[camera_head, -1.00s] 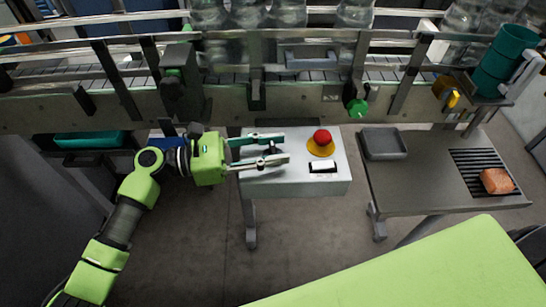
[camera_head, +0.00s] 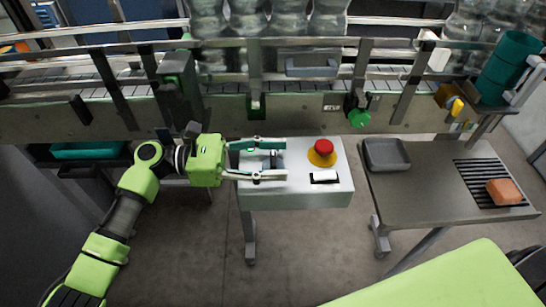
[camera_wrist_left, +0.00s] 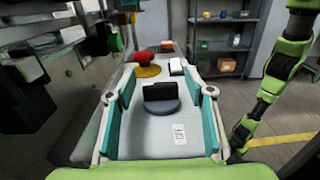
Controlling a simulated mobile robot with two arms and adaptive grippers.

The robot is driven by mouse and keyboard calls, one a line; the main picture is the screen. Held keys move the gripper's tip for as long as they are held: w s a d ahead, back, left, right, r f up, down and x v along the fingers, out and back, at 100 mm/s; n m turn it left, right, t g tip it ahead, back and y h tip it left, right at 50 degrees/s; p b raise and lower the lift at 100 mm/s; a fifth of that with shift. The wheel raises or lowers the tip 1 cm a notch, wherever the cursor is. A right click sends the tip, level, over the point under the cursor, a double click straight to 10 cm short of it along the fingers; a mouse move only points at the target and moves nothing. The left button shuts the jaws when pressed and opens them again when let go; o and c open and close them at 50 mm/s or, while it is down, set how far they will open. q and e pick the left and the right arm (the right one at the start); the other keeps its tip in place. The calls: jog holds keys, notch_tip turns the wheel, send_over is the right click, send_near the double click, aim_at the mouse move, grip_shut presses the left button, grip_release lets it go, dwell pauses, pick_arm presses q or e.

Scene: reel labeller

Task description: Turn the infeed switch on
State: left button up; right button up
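A black knob-like switch (camera_wrist_left: 160,92) on a round grey base stands on the light grey control box (camera_head: 300,198). It also shows in the head view as a dark switch (camera_head: 271,159). My left gripper (camera_head: 285,159) is open, with one finger on each side of this switch. In the left wrist view the fingers (camera_wrist_left: 160,107) straddle it, with a gap on both sides. A small white label (camera_wrist_left: 179,134) lies beside it; its text is too small to read. A white rocker switch (camera_head: 324,177) in a black frame is also on the box.
A red stop button (camera_head: 323,147) on a yellow base sits right of the gripper. The conveyor (camera_head: 230,108) with clear bottles runs behind the box. A side table (camera_head: 420,200) holds a grey tray (camera_head: 386,155) and an orange-brown block (camera_head: 505,191).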

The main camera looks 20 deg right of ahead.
pick_arm(q)
jog(key=v, duration=1.2)
dwell(0.4)
